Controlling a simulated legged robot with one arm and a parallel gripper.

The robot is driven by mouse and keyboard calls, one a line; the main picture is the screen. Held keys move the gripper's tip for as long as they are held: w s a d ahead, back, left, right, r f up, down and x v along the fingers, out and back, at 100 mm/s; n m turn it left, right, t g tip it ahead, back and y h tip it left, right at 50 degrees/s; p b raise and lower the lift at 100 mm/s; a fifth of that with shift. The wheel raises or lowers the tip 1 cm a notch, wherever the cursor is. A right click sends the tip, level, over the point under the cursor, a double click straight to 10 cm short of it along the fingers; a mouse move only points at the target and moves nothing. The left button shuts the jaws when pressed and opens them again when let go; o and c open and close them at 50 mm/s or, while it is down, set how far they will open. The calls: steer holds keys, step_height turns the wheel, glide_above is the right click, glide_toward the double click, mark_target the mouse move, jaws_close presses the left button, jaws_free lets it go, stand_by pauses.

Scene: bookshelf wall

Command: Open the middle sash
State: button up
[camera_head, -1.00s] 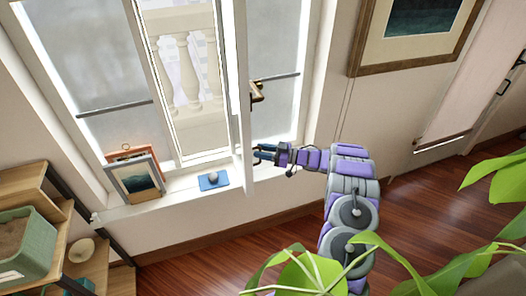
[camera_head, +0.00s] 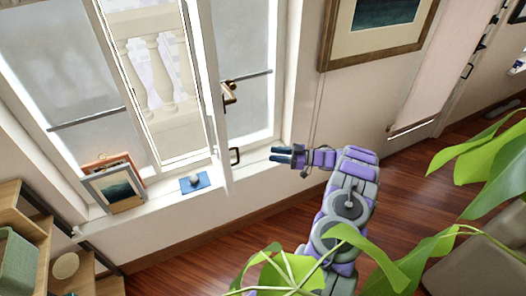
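The window's middle sash (camera_head: 208,85) is a white frame that stands swung inward, seen nearly edge-on. Balusters outside show clearly through the gap on its left. A dark handle (camera_head: 235,156) sits near the sash's lower end.
A picture frame (camera_head: 116,188) and a blue object (camera_head: 195,183) rest on the sill. A wooden shelf (camera_head: 28,218) stands at left. Plant leaves (camera_head: 360,250) cover part of the foreground. A framed picture (camera_head: 380,30) hangs at right. Wooden floor (camera_head: 215,262) is clear below the window.

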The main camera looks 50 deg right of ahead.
steer(key=shift+v, duration=1.45)
steer(key=shift+f, duration=0.1)
